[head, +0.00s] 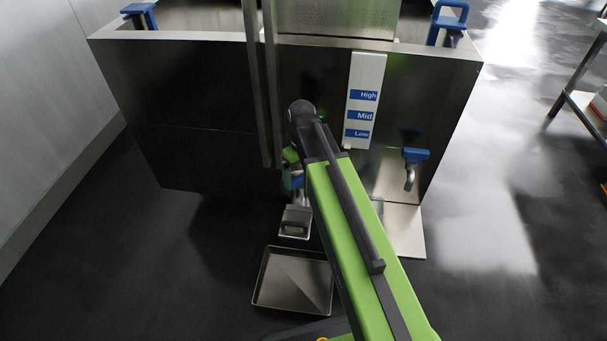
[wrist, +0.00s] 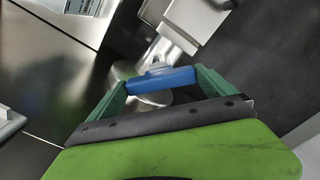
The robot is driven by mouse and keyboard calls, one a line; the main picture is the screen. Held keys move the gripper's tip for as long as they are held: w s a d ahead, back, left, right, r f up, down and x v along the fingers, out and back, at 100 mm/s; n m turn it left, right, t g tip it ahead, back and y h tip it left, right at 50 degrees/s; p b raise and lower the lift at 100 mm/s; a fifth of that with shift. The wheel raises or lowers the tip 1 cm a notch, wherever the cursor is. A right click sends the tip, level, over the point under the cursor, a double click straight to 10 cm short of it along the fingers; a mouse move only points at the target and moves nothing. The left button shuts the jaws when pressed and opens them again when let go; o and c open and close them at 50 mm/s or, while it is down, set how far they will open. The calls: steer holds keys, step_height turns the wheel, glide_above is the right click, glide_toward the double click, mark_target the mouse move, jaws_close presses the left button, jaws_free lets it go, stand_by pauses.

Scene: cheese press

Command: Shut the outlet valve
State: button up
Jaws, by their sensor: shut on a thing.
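The outlet valve has a blue handle (wrist: 162,80) on a metal stem, with a bright steel body (wrist: 185,22) behind it. In the wrist view the green fingers of my gripper (wrist: 163,88) are at the two ends of the handle, shut on it. In the head view my gripper (head: 291,168) is low at the front of the steel vat (head: 200,110), partly hidden by my arm. Only a little of the blue handle (head: 297,181) shows there, above a steel outlet piece (head: 295,221).
A shallow steel tray (head: 292,281) lies on the floor below the outlet. Another blue-handled tap (head: 415,156) is at the right of the vat front. A white High/Mid/Low level panel (head: 365,85) is above my gripper. A shelf rack (head: 583,98) stands far right.

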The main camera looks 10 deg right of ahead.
mark_target(302, 176)
steer(key=m, duration=0.4)
steer(key=shift+a+m, duration=0.15)
steer(key=shift+m, duration=0.15)
steer(key=m, duration=0.4)
steer(key=shift+w+m, duration=0.1)
steer(key=shift+m, duration=0.3)
steer(key=o, duration=1)
steer(key=shift+r, duration=0.1)
step_height(302, 176, up, 17)
steer(key=p, duration=1.7)
steer(key=shift+r, duration=0.1)
